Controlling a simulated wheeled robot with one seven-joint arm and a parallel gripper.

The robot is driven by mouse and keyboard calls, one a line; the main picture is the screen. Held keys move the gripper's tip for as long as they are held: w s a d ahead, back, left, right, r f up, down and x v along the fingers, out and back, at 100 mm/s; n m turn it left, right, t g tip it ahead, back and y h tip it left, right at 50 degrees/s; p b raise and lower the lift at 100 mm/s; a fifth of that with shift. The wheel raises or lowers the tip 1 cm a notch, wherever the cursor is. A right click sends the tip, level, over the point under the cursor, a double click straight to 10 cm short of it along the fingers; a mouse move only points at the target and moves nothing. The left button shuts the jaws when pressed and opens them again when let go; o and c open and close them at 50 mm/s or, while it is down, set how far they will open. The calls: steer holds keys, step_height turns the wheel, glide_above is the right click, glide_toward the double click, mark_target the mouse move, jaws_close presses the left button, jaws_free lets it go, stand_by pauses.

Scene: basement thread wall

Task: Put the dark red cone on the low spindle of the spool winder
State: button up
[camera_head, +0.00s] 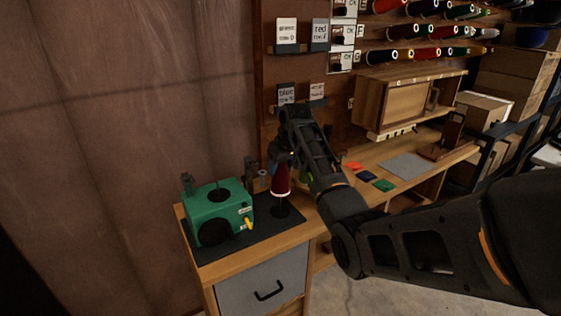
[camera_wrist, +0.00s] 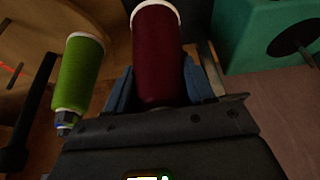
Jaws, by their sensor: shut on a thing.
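The dark red cone (camera_head: 281,180) hangs upright, with its white-rimmed end down, over the right part of the dark mat. My gripper (camera_head: 285,160) is shut on it near its upper part. In the wrist view the cone (camera_wrist: 158,55) lies between the blue finger pads (camera_wrist: 157,88). The green spool winder (camera_head: 222,206) stands on the mat left of the cone, and its body shows in the wrist view (camera_wrist: 262,32).
A lime green cone (camera_wrist: 80,72) stands close beside my gripper in the wrist view. Small posts (camera_head: 263,178) stand behind the mat (camera_head: 240,238). Colored squares (camera_head: 366,176) and a grey sheet (camera_head: 407,166) lie right on the bench. A labelled pegboard (camera_head: 290,62) rises behind.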

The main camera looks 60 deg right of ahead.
mark_target(284, 176)
step_height(284, 176, down, 6)
steer(key=b, duration=0.3)
steer(key=shift+r+b, duration=0.1)
steer(key=shift+b, duration=0.3)
steer(key=shift+f, duration=0.85)
steer(key=shift+f, duration=0.35)
steer(key=o, duration=1.3)
steer(key=shift+a+r, duration=0.1)
steer(key=v, duration=0.7)
steer(key=shift+s+r+b, duration=0.15)
steer(key=shift+r+b, duration=0.15)
